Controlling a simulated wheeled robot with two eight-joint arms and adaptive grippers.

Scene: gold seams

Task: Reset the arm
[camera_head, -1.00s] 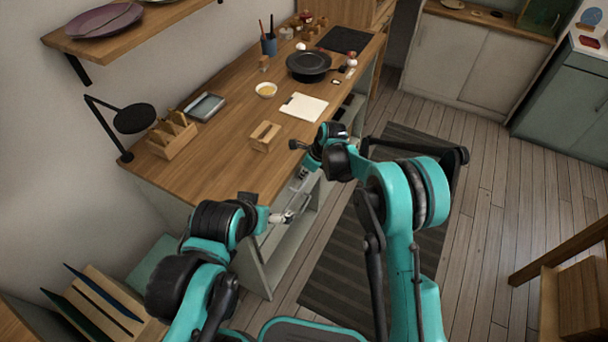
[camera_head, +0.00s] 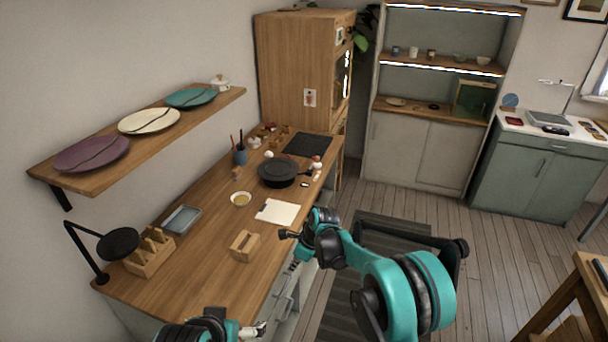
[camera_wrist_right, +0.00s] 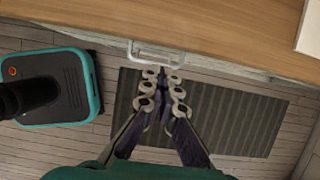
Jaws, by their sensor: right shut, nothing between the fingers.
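My right arm (camera_head: 375,275) reaches from the lower right to the front edge of the wooden counter (camera_head: 205,270). In the right wrist view my right gripper (camera_wrist_right: 162,74) is shut and empty, with its fingertips close to a pale bar handle (camera_wrist_right: 158,58) on the counter front. I cannot tell whether they touch it. In the head view the right fingers are largely hidden by the arm. My left gripper (camera_head: 254,330) shows small at the bottom edge beside the counter, too little to tell whether it is open.
On the counter are a wooden block (camera_head: 245,247), a white board (camera_head: 278,212), a yellow-filled bowl (camera_head: 241,199), a black pan (camera_head: 278,173) and a lamp (camera_head: 118,243). A shelf (camera_head: 98,178) holds plates. A striped dark mat (camera_wrist_right: 235,118) lies on the floor; open floor extends right.

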